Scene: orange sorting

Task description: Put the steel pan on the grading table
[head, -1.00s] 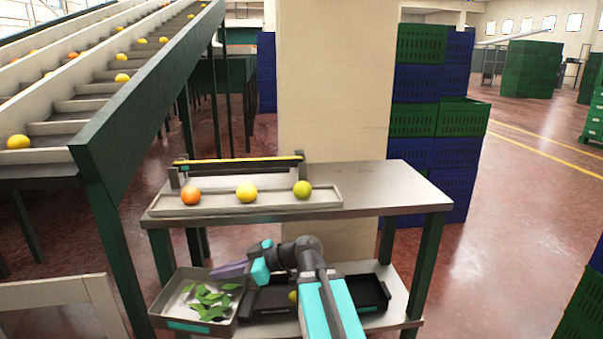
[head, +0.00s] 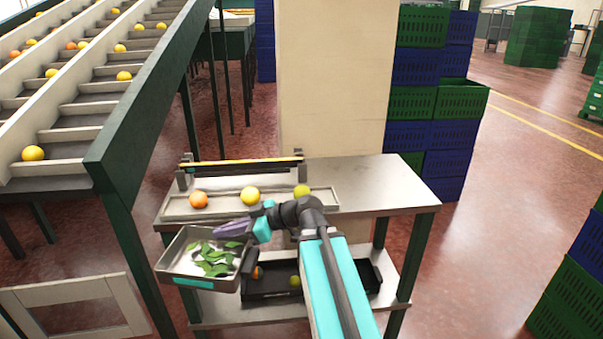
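The steel pan (head: 172,268), a shallow grey rectangular pan with a teal label on its front, holds several green leaves. It hangs above the lower shelf at the left, its far rim just below the tabletop. My gripper (head: 236,228), with purple fingers, is at the pan's far right side and appears shut on it; the exact contact is hard to see. The grading table (head: 385,180) has a grey metal top and dark green legs. Its top right part is bare.
A pale tray (head: 225,210) with three fruits and a bar device (head: 240,163) stand on the tabletop. A black tray (head: 270,282) with fruit sits on the lower shelf (head: 215,312). A pillar (head: 330,80) stands behind, a conveyor (head: 140,110) at left, crates (head: 430,100) behind right.

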